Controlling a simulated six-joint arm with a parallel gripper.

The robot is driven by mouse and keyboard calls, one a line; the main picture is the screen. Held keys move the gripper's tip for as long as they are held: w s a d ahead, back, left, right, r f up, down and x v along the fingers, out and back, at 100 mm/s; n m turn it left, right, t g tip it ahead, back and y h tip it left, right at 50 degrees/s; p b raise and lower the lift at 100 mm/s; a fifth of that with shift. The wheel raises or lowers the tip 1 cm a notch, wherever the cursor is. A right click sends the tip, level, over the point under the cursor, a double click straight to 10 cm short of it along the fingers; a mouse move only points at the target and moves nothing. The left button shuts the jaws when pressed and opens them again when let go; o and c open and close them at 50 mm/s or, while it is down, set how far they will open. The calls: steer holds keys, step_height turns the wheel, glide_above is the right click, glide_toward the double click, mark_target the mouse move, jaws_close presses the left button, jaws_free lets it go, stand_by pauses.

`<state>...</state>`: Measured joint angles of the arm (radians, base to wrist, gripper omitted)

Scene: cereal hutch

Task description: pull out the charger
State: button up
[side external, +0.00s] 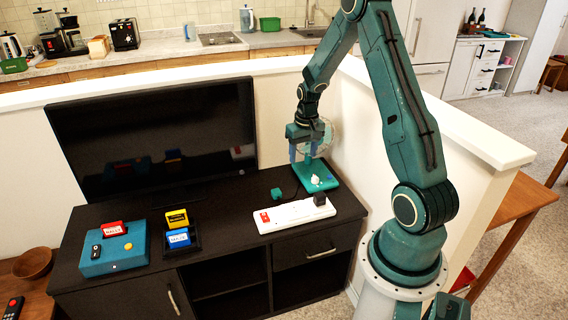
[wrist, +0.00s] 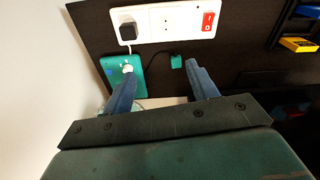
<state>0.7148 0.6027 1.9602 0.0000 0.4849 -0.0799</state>
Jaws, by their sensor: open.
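A black block-shaped plug, which looks like the charger (side external: 320,198), sits in the right end of the white power strip (side external: 283,217). In the wrist view the charger (wrist: 128,31) is at the left end of the strip (wrist: 170,22). My gripper (side external: 303,155) hangs above the cabinet top, behind the strip and near the teal fan. In the wrist view my gripper (wrist: 160,78) shows two spread blue fingers with nothing between them. It is apart from the charger. The charger's prongs are hidden in the strip.
A teal-based fan (side external: 318,178) stands behind the strip near the white wall. A small teal cube (side external: 277,193) with a dark cable lies beside it. A television (side external: 155,140) is at left, with a teal box (side external: 112,258) and cards in front.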

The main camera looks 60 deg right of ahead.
steer(key=m, duration=0.2)
glide_above(320, 194)
steer(key=shift+g+y, duration=0.3)
steer(key=shift+g, duration=0.1)
step_height(320, 194, down, 12)
steer(key=shift+d+f, duration=0.1)
steer(key=shift+f, duration=0.1)
steer(key=shift+f, duration=4.4)
jaws_close()
steer(key=shift+r, duration=0.1)
steer(key=shift+r, duration=0.3)
